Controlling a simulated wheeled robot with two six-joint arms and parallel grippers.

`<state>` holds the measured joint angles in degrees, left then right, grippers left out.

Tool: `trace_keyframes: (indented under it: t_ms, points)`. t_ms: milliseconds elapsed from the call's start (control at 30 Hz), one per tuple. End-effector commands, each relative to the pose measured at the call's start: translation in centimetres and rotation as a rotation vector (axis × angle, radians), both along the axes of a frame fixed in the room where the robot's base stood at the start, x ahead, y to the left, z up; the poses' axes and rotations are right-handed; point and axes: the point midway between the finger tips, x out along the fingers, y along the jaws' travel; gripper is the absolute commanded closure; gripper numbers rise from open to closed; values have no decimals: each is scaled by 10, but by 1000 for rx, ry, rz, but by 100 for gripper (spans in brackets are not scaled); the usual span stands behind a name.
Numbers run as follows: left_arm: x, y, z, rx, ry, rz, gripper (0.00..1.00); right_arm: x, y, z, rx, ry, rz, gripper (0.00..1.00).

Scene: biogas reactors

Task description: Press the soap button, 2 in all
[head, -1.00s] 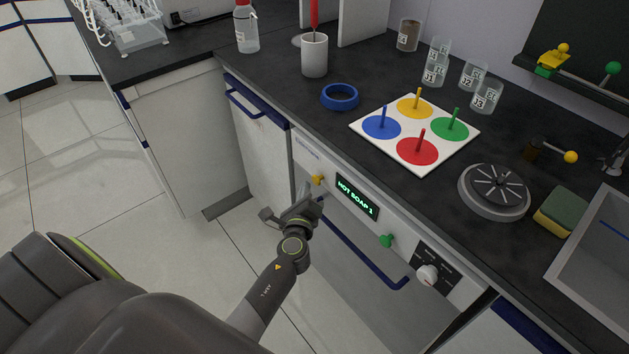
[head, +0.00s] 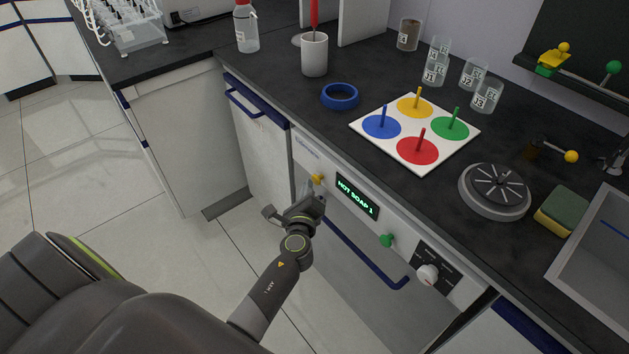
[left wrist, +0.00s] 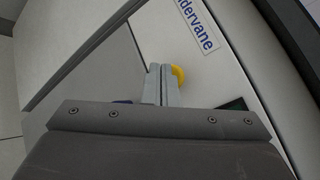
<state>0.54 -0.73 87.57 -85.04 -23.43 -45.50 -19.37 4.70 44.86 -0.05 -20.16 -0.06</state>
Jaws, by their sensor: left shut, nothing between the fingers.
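The dishwasher's front panel (head: 316,156) carries a yellow button (head: 317,179), a dark display (head: 357,196) reading "HOT SOAP 1" in green, a green button (head: 386,240) and a white knob (head: 428,274). None of the buttons shows a readable label. My left gripper (head: 310,190) is shut and empty, just below the yellow button. In the left wrist view the closed fingers (left wrist: 161,84) point at the panel beside the yellow button (left wrist: 178,75), partly covering it. I cannot tell whether they touch it. My right gripper is not in view.
A blue handle (head: 365,255) crosses the door below the panel. The dark counter (head: 300,110) above bears a blue ring (head: 340,96), a board with coloured pegs (head: 376,145), a round grey device (head: 494,191) and several beakers. Floor at the left is clear.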

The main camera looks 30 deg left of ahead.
Motion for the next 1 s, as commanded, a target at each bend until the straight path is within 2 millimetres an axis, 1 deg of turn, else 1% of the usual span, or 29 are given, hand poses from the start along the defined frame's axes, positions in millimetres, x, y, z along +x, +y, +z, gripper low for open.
trace_keyframes:
  t_ms: [400, 1000]
  points:
    - [1, 0, 0, -1, 1, 0, 100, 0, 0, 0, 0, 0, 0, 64]
    - [7, -3, -1, -1, 1, 0, 100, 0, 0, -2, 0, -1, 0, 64]
